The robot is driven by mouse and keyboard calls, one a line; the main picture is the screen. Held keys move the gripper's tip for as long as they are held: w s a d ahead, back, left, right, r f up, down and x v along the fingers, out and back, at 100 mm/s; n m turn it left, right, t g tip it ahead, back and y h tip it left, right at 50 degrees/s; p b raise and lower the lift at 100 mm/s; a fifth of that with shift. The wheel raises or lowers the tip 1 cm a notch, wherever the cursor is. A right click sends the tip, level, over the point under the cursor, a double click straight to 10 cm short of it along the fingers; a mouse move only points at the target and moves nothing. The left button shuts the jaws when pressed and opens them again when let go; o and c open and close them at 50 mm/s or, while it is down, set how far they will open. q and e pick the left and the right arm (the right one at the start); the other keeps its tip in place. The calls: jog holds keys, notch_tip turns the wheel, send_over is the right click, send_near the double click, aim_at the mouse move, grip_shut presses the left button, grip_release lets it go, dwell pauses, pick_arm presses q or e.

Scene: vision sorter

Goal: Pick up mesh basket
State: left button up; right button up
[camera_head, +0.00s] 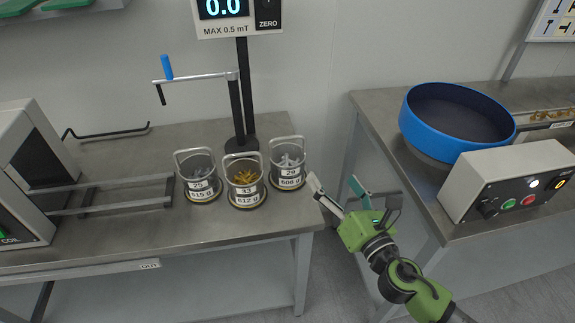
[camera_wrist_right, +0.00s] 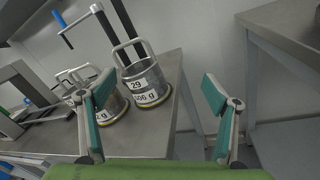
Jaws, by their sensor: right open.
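Three metal mesh baskets with wire handles stand together on the left table. The right one is labelled 29 (camera_head: 287,172) and holds grey parts. The middle one is labelled 33 (camera_head: 244,184) and holds yellow parts. The left one is labelled 25 (camera_head: 199,178) and holds grey parts. My right gripper (camera_head: 341,187) is open and empty, just right of basket 29 and past the table's right edge. In the right wrist view, basket 29 (camera_wrist_right: 145,82) stands upright ahead, between the spread fingers (camera_wrist_right: 158,98) but farther off. My left gripper is not in view.
The left steel table (camera_head: 110,235) has a rail frame and a grey machine (camera_head: 22,165) at its left. A post stand (camera_head: 241,110) rises behind the baskets. A blue bowl (camera_head: 445,141) and control box (camera_head: 510,183) occupy the right table. A gap separates the tables.

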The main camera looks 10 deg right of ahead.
jog(key=a+n+y, duration=0.1)
jog(key=n, duration=0.1)
jog(key=n+y, duration=0.1)
jog(key=n, duration=0.1)
jog(key=a+f+n+g, duration=0.1)
jog(key=n, duration=0.1)
jog(key=shift+a+n+y, duration=0.3)
jog(key=shift+n+y, duration=0.1)
jog(key=shift+w+a+n+g+y, duration=0.15)
jog(key=shift+a+n+g+y, duration=0.15)
jog(key=shift+n, duration=0.1)
jog(key=p, duration=0.2)
send_near(279, 147)
jog(key=shift+x, duration=2.85)
jog(key=c, duration=1.7)
jog(key=shift+r, duration=0.2)
jog(key=shift+c, duration=0.2)
